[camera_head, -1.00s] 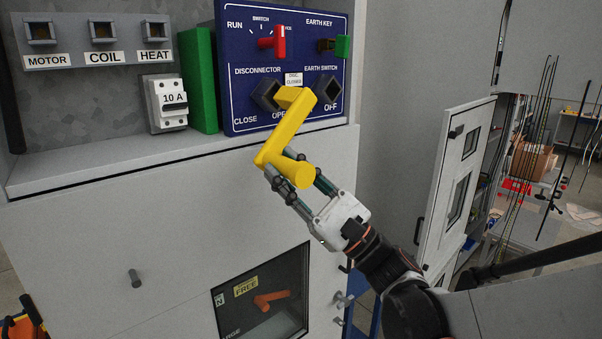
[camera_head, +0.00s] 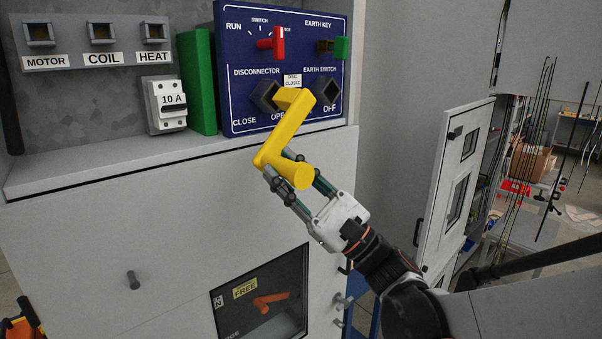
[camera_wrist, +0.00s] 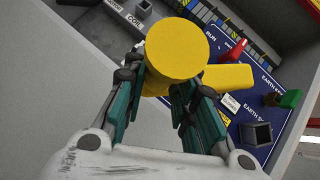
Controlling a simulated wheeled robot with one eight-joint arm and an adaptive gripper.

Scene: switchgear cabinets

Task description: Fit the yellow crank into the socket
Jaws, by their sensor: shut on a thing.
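The yellow crank (camera_head: 284,135) is held by its handle in my gripper (camera_head: 296,177), which is shut on it. Its far end lies in front of the blue panel (camera_head: 246,58), at the right edge of the disconnector socket (camera_head: 265,94), and hides part of it. I cannot tell whether the crank end is inside that socket or in front of it. The earth switch socket (camera_head: 327,90), dark and square, is open to the right. In the wrist view the crank's round handle end (camera_wrist: 177,48) fills the space between the fingers, and its arm points right towards the panel.
A red selector switch (camera_head: 277,43) and a green earth key (camera_head: 341,47) stick out above the sockets. A green block (camera_head: 197,80) and a 10 A breaker (camera_head: 166,105) stand left of the panel. A ledge (camera_head: 110,168) runs below. An open cabinet door (camera_head: 456,185) is at right.

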